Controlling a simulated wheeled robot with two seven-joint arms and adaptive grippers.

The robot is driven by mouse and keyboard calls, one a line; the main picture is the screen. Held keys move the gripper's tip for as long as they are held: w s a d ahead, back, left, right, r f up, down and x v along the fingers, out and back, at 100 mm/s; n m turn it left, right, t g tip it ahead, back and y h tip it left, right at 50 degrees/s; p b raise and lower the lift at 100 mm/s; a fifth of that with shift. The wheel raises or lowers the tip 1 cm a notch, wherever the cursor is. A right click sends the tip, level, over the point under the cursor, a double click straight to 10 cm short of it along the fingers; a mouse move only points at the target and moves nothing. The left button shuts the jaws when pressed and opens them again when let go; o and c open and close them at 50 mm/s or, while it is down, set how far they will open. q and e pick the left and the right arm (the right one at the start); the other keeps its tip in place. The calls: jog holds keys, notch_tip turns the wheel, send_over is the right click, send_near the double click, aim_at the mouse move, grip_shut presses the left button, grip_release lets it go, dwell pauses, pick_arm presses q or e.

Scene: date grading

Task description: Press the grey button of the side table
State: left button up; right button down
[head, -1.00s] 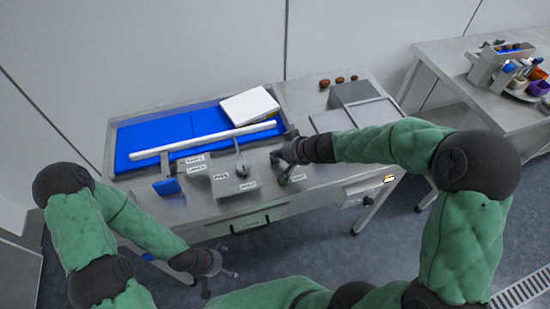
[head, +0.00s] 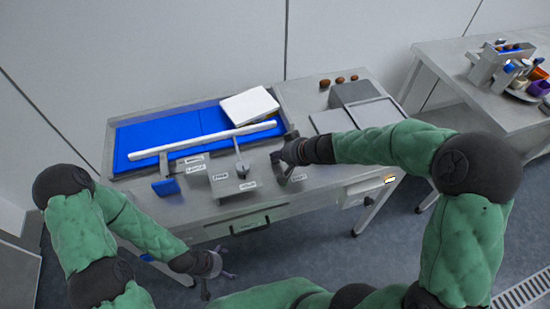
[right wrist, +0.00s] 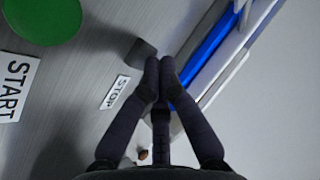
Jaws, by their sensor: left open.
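A dark grey button (right wrist: 140,52) sits on the brushed-metal surface in the right wrist view, beside a STOP label (right wrist: 115,92). A large green button (right wrist: 42,20) with a START label (right wrist: 17,85) is to its left. My right gripper (right wrist: 159,62) has its fingers together and empty, with the tips right beside the grey button; I cannot tell whether they touch. In the head view my right gripper (head: 279,168) points down at the table's front right part and hides the buttons. My left gripper (head: 218,276) is open and empty, in front of the table's front edge.
The metal table (head: 330,185) carries a blue-floored tray (head: 150,133), a white board (head: 249,105), a silver bar (head: 205,140), a grey block (head: 355,94) and several brown dates (head: 340,80). A second table (head: 430,60) with small containers stands at the right.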

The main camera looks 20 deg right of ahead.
jog(key=shift+r+p, duration=0.6)
jog(key=shift+r, duration=0.2)
jog(key=shift+r+p, duration=1.9)
jog(key=shift+r, duration=0.65)
